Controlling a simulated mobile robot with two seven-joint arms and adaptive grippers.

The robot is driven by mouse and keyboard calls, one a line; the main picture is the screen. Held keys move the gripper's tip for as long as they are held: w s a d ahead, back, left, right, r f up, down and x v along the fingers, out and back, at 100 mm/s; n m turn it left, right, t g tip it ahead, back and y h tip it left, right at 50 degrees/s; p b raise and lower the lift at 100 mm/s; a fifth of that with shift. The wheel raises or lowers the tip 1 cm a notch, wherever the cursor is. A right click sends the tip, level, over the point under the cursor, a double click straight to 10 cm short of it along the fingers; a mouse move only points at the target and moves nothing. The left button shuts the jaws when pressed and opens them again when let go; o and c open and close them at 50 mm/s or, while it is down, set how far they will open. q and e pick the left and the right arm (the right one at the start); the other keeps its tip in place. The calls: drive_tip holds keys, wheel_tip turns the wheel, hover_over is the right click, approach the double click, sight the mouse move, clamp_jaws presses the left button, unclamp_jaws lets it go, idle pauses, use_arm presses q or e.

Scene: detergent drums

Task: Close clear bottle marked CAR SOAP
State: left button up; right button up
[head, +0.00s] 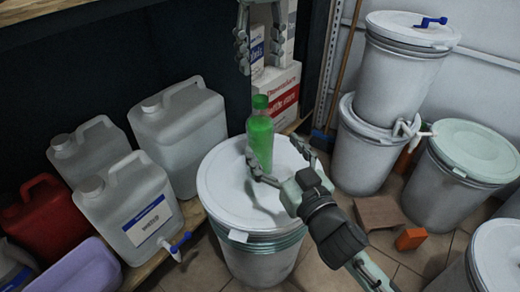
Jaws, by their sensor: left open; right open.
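A bottle with bright green contents (260,142) stands upright on the white drum lid (222,185), near the middle of the head view. Its top end is a darker green; I cannot tell whether that is a cap or how it sits. No CAR SOAP lettering is readable. My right gripper (276,164) is open, low at the bottle, with its fingers on either side of the lower part; contact is unclear. My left gripper (262,58) is open and points down, above the bottle's top and apart from it.
Several translucent canisters (178,128), a red can (45,218) and a lilac container (82,270) stand at left. White boxes (275,90) are behind the bottle. Stacked white drums (400,85) and a green-lidded drum (470,170) stand at right. An orange block (410,239) lies on the tiled floor.

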sight(259, 128)
drive_tip(key=shift+x, duration=3.95)
